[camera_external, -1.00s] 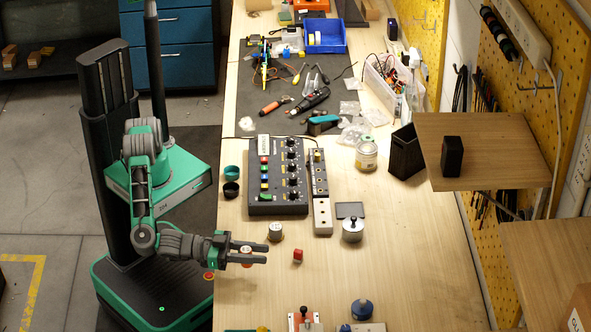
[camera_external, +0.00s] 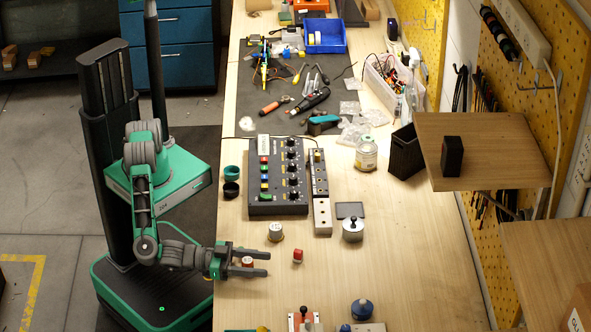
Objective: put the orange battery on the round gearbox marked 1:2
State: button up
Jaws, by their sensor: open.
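My gripper (camera_external: 268,263) is open above the left edge of the bench, its fingers pointing right. I cannot tell which of the orange-red things is the battery.
A black control box (camera_external: 278,176) with knobs and a silver lidded pot (camera_external: 352,229) stand beyond the gripper.

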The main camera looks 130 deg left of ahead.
jog(key=shift+r, duration=0.15)
jog(key=v, duration=0.7)
jog(key=shift+b, duration=0.4)
jog(key=shift+c, duration=0.2)
jog(key=shift+s+d, duration=0.2)
jog(key=shift+c, duration=1)
